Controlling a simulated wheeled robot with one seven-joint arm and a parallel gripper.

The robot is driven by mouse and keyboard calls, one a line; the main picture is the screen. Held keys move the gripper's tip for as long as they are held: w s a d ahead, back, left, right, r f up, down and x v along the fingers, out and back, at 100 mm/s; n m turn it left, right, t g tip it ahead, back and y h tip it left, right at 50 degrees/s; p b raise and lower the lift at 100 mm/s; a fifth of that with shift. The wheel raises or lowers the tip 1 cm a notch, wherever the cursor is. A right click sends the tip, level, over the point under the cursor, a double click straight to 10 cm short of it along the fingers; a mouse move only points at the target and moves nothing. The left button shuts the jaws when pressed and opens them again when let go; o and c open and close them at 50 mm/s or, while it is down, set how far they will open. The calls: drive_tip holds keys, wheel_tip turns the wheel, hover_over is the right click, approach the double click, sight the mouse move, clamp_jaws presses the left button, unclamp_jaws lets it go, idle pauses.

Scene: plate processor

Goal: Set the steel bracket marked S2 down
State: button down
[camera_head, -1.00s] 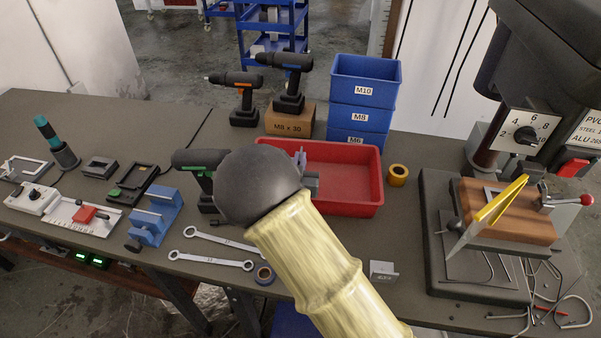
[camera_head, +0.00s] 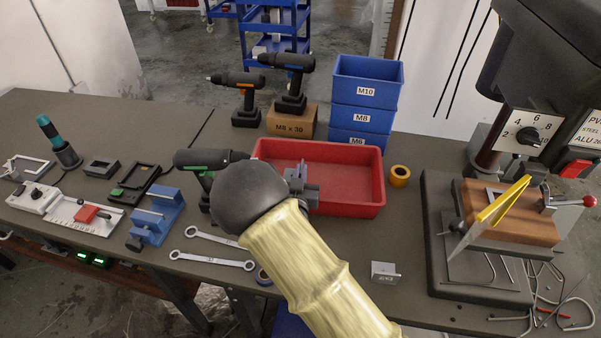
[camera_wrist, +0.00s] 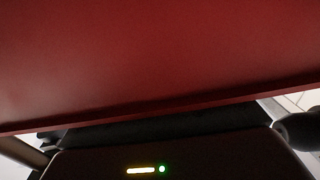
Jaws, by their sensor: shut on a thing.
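My gripper (camera_head: 303,184) is over the left part of the red tray (camera_head: 352,208), largely hidden behind my arm in the head view. It is shut on a small grey metal piece (camera_head: 298,171), seen edge-on with no readable mark; it seems to be the steel bracket. I cannot tell whether the piece touches the tray floor. In the wrist view, a plain red surface (camera_wrist: 160,60) fills the upper part, and the fingertips and held piece do not show. Another small grey bracket (camera_head: 385,272) stands on the bench; its label is too small to read surely.
Blue bins (camera_head: 366,95) stand behind the tray, and an orange tape roll (camera_head: 399,175) is at its right. A green-marked drill (camera_head: 205,170) stands close on the left. The drill press base (camera_head: 437,230) is at the right. Wrenches (camera_head: 215,261) lie in front.

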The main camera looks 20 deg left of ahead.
drive_tip(key=shift+d+f+b, duration=0.1)
drive_tip(key=shift+f+b, duration=0.35)
drive_tip(key=shift+f, duration=0.05)
drive_tip(key=c, duration=1.6)
unclamp_jaws()
drive_tip(key=shift+f, duration=0.15)
drive_tip(key=shift+c, duration=0.2)
drive_tip(key=shift+o, duration=0.2)
drive_tip(key=shift+s, duration=0.1)
drive_tip(key=shift+f, duration=0.1)
drive_tip(key=shift+r+p, duration=0.7)
drive_tip(key=shift+p, duration=0.1)
drive_tip(key=s+d+b, duration=0.1)
drive_tip(key=s, duration=1)
drive_tip(key=shift+s+d+r, duration=0.15)
drive_tip(key=shift+s+d, duration=0.15)
drive_tip(key=shift+d, duration=0.05)
